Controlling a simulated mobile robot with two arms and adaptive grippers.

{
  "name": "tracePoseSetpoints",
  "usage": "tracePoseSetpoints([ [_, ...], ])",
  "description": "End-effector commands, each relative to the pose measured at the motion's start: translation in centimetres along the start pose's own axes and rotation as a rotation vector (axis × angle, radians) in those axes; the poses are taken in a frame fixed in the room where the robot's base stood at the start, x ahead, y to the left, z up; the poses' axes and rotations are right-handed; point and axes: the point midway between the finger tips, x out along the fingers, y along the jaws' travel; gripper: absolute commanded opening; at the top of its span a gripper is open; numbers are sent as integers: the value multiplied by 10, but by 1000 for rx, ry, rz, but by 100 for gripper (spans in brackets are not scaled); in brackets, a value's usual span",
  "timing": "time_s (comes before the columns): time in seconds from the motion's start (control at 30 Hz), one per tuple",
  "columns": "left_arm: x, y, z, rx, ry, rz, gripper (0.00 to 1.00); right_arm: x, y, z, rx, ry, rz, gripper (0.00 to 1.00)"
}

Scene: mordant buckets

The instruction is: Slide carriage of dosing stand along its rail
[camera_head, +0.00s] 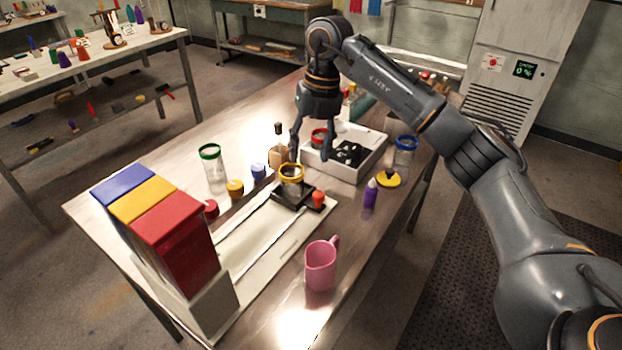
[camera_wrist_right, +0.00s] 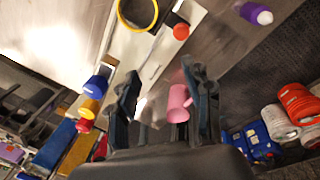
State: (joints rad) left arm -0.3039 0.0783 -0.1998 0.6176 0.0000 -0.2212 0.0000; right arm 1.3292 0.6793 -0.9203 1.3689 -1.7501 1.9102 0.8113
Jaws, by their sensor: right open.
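The dosing stand has blue, yellow and red hoppers (camera_head: 180,235) at its left end and a pale base with a rail (camera_head: 262,240). Its dark carriage (camera_head: 290,197) sits at the rail's far end, bearing a yellow-rimmed jar (camera_head: 291,180) and an orange-red knob (camera_head: 318,198). In the right wrist view the yellow rim (camera_wrist_right: 156,14) and the knob (camera_wrist_right: 181,31) show near the top. My right gripper (camera_head: 312,150) is open and empty, pointing down above the table behind the carriage, apart from the knob. My left gripper is not in view.
A pink mug (camera_head: 320,264) stands right of the rail. A white tray (camera_head: 372,160) stands behind. Green-rimmed (camera_head: 212,168) and blue-rimmed jars (camera_head: 404,152) stand at either side.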

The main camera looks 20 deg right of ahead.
Motion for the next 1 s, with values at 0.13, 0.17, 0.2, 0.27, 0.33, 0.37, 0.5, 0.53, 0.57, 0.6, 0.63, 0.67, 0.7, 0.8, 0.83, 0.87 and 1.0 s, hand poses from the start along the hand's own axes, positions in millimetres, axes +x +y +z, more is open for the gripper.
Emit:
tracePoseSetpoints([
  [0.13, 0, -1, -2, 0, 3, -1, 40, -15, -17, 1, 45, -20, -139, 50],
  [0.17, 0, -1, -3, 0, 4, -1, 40, -15, -19, 1, 49, -22, -149, 50],
  [0.2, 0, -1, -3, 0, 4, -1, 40, -12, -20, 1, 52, -21, -156, 50],
  [0.27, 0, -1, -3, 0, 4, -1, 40, -6, -22, 1, 54, -20, -160, 50],
  [0.33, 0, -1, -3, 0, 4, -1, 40, 5, -23, 1, 52, -17, -157, 50],
  [0.37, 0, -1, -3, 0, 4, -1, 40, 10, -24, 1, 52, -17, -158, 50],
  [0.5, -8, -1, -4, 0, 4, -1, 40, 38, -28, 1, 51, -17, -157, 50],
  [0.53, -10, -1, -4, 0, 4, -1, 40, 44, -30, 1, 52, -17, -157, 50],
  [0.57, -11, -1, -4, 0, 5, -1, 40, 51, -30, 1, 52, -17, -156, 50],
  [0.6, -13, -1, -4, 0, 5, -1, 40, 59, -32, 1, 52, -17, -156, 50],
  [0.63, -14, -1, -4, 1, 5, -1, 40, 66, -33, 1, 52, -18, -156, 50],
  [0.67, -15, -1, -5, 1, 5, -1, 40, 71, -34, 2, 52, -17, -156, 50],
  [0.7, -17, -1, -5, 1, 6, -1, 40, 79, -34, 2, 52, -18, -154, 50],
  [0.8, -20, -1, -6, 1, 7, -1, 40, 95, -37, 2, 52, -19, -154, 50],
  [0.83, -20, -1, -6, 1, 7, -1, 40, 99, -38, 3, 52, -19, -154, 50],
  [0.87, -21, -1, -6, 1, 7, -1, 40, 103, -38, 3, 52, -19, -154, 50],
  [1.0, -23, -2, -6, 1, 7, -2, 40, 114, -40, 3, 51, -21, -154, 50],
])
